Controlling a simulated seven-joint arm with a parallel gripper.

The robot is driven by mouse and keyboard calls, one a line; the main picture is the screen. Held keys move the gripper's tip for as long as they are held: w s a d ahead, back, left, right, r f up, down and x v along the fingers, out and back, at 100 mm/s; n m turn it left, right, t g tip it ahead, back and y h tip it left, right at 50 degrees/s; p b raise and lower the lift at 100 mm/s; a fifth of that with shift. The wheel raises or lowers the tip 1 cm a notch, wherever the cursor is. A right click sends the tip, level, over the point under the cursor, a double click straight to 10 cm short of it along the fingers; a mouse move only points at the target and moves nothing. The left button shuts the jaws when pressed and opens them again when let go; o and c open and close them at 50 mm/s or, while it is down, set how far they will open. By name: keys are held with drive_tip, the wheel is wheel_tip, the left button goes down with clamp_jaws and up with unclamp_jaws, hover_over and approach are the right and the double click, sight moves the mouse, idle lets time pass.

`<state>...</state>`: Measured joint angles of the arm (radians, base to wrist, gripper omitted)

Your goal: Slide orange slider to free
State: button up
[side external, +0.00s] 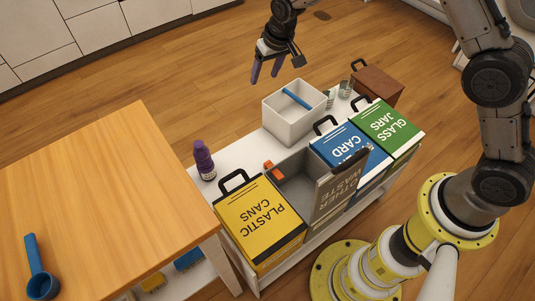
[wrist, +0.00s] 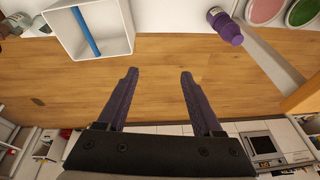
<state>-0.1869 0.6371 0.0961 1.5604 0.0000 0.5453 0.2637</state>
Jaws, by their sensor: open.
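A small orange piece (side external: 268,166), which may be the slider, shows at the left edge of the open grey bin marked OTHER WASTE; its exact shape is too small to tell. I cannot see it in the wrist view. My gripper (side external: 265,77) is open and empty, high behind the shelf unit and well apart from the orange piece. Its two purple fingers (wrist: 158,75) are spread in the wrist view with only floor between them. A white open box (side external: 283,118) with a blue bar (side external: 297,98) across it stands near my gripper; the box (wrist: 128,45) also shows in the wrist view.
Yellow PLASTIC CANS (side external: 258,218), blue CARD (side external: 350,145) and green GLASS JARS (side external: 387,128) bins stand along the white unit. A purple bottle (side external: 204,160) and brown box (side external: 378,88) stand on it. A wooden table (side external: 110,190) with a blue scoop (side external: 40,275) is at left.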

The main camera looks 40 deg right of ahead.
wheel_tip(320, 180, down, 11)
drive_tip(key=a+g, duration=0.2)
drive_tip(key=g, duration=0.1)
approach(267, 162)
drive_tip(key=shift+n+h, duration=0.3)
drive_tip(key=shift+n, duration=0.1)
drive_tip(key=f, duration=1)
drive_tip(key=shift+a, duration=0.2)
clamp_jaws()
